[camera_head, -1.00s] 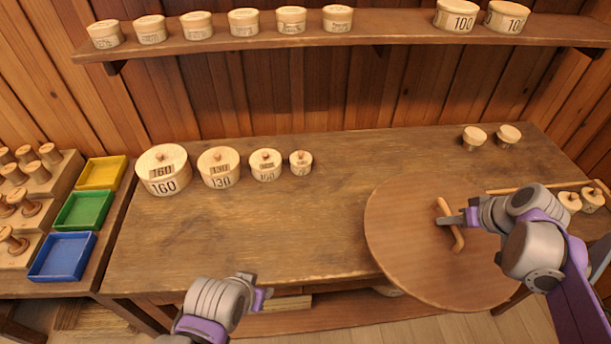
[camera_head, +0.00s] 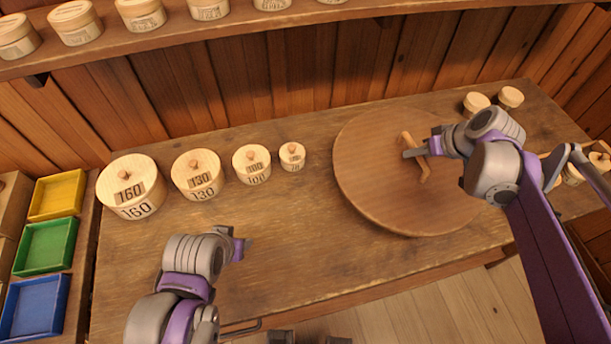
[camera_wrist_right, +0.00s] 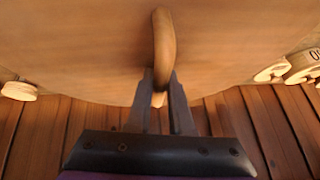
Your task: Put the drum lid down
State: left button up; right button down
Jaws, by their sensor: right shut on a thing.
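The drum lid (camera_head: 375,180) is a large round brown wooden disc with a bar handle (camera_head: 410,145) on its top. It is over the right half of the workbench, and I cannot tell whether it touches the surface. My right gripper (camera_head: 418,153) is shut on the handle, which also shows between the fingers in the right wrist view (camera_wrist_right: 163,45). My left gripper (camera_head: 243,246) is over the front left of the bench, away from the lid. Its fingers are too small and turned to tell whether they are open.
Several round lidded boxes stand in a row at the back left, the largest marked 160 (camera_head: 130,190). Two small round pieces (camera_head: 476,102) stand behind the lid at the right. Yellow, green and blue trays (camera_head: 45,246) lie far left. The bench's middle front is clear.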

pick_arm(q)
jog(key=shift+s, duration=0.1)
pick_arm(e)
jog(key=shift+f, duration=0.25)
pick_arm(q)
jog(key=shift+s+f+b, duration=0.15)
jog(key=shift+f+b, duration=0.3)
jog(key=shift+f, duration=0.15)
pick_arm(e)
notch_tip(320, 180, down, 9)
jog(key=shift+f, duration=0.2)
pick_arm(q)
jog(key=shift+f, duration=0.15)
pick_arm(e)
jog(key=shift+f, duration=0.15)
jog(key=c, duration=0.8)
grip_release()
jog(key=shift+s, duration=0.1)
